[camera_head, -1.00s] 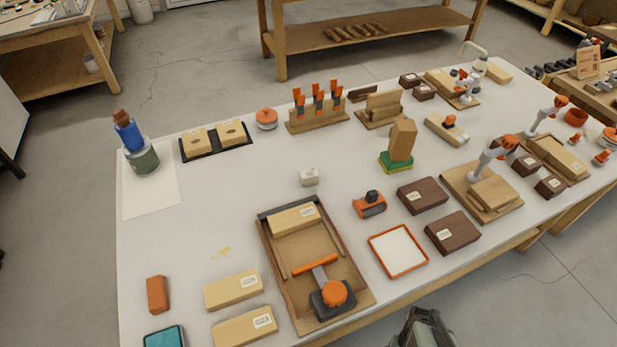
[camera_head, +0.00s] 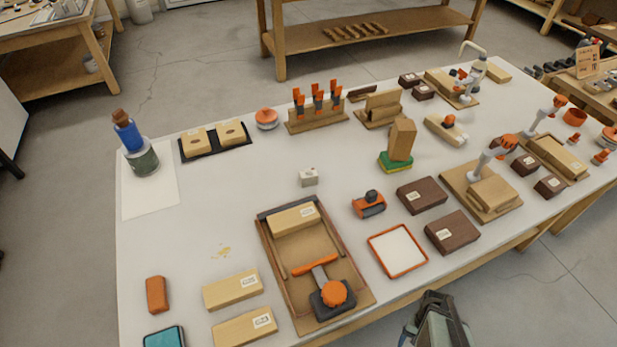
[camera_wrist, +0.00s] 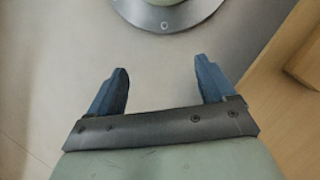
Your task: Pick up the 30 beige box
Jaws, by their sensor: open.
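A small off-white or beige box (camera_head: 308,177) stands alone near the middle of the white bench; I cannot read any number on it. Larger light-wood blocks with white labels also lie on the bench: two at the front left (camera_head: 233,289) (camera_head: 245,327) and one in the wooden tray (camera_head: 294,218). Their label text is too small to read. My gripper (camera_wrist: 163,85) shows in the wrist view with its two blue fingers wide apart and nothing between them. In the head view only a grey-green part of my arm shows at the bottom right, off the bench's front edge, well away from the boxes.
A clamp fixture (camera_head: 333,293) sits in the wooden tray. An orange-rimmed white tray (camera_head: 397,250), dark brown blocks (camera_head: 452,232) and an orange-grey tool (camera_head: 369,204) stand right of it. A blue bottle (camera_head: 127,133) stands at the left. The bench left of the small box is mostly clear.

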